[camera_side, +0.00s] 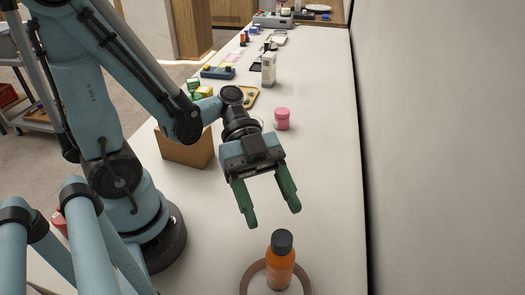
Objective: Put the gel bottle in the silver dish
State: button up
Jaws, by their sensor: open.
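An orange bottle with a dark cap (280,268) stands upright at the bottom edge, inside a round brown-rimmed dish or tray (247,277) that is cut off by the frame. I cannot tell for sure that this is the gel bottle. A white pump-style bottle (268,69) stands farther back on the counter. I cannot make out a clearly silver dish. My gripper (273,217) is open and empty, its green fingers pointing down toward the near counter. Its tips appear above and behind the orange bottle's cap, apart from it.
A pink jar (282,119) stands behind my gripper. A brown cardboard box (186,150), a small wooden tray (254,93), green and yellow boxes (204,92) and a blue device (218,72) stand farther back. A wall (445,150) borders the white counter on the right.

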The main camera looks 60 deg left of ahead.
jog(key=w+a+n+t+y, duration=0.4)
jog(key=w+a+n+y, duration=0.1)
jog(key=n, duration=0.5)
jog(key=w+a+r+n+t+y, duration=0.1)
jog(key=w+a+n+t+y, duration=0.4)
jog(key=a+n+y, duration=0.3)
jog(key=shift+a+n, duration=0.9)
jog(key=shift+a, duration=0.1)
